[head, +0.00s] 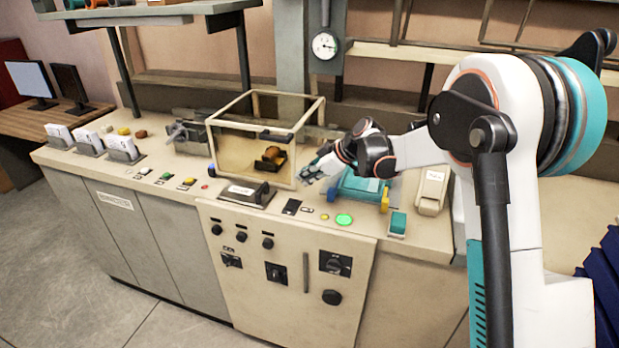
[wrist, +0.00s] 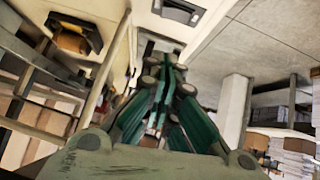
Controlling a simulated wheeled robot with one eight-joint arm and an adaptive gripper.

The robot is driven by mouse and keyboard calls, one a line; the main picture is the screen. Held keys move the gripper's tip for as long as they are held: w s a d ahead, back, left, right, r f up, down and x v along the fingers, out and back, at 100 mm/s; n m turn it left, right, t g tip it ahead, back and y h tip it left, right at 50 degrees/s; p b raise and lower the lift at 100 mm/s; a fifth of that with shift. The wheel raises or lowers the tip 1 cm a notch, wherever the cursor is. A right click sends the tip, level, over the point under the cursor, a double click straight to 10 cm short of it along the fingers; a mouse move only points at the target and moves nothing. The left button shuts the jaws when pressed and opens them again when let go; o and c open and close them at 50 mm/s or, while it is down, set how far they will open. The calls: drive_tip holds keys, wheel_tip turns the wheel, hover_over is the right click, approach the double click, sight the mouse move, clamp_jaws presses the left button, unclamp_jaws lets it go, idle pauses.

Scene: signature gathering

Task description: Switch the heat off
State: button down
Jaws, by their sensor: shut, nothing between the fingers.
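The cream control panel (head: 218,270) bears black knobs, rotary switches and a vertical handle; its labels are too small to read, so I cannot tell which control is the heat. On the desk top above it are a lit green button (head: 344,219), a small yellow button (head: 324,216) and a black switch plate (head: 291,207). My gripper (head: 312,172) is above the desk, beside the right side of the wood-framed clear box (head: 228,172), apart from the panel front. In the wrist view its green fingers (wrist: 165,62) are together, with nothing seen between them.
A teal device (head: 358,187) sits just right of my gripper, with a cream box (head: 432,190) beyond it. The clear box holds a brown object (head: 271,158). A dark sloped unit (head: 248,194) lies before it. Floor at the front left is clear.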

sight(295, 203)
drive_tip(key=x, duration=0.5)
drive_tip(key=shift+w+a+f+b, duration=0.1)
drive_tip(key=shift+a+f+b, duration=0.1)
drive_tip(key=shift+b, duration=0.15)
drive_tip(key=f, duration=0.3)
drive_tip(key=shift+w+a+f+b, duration=0.1)
drive_tip(key=shift+w+f+b, duration=0.05)
drive_tip(key=shift+w+b, duration=0.2)
drive_tip(key=shift+f, duration=0.5)
drive_tip(key=shift+w+f+b, duration=0.1)
drive_tip(key=shift+f+b, duration=0.2)
drive_tip(key=shift+b, duration=0.15)
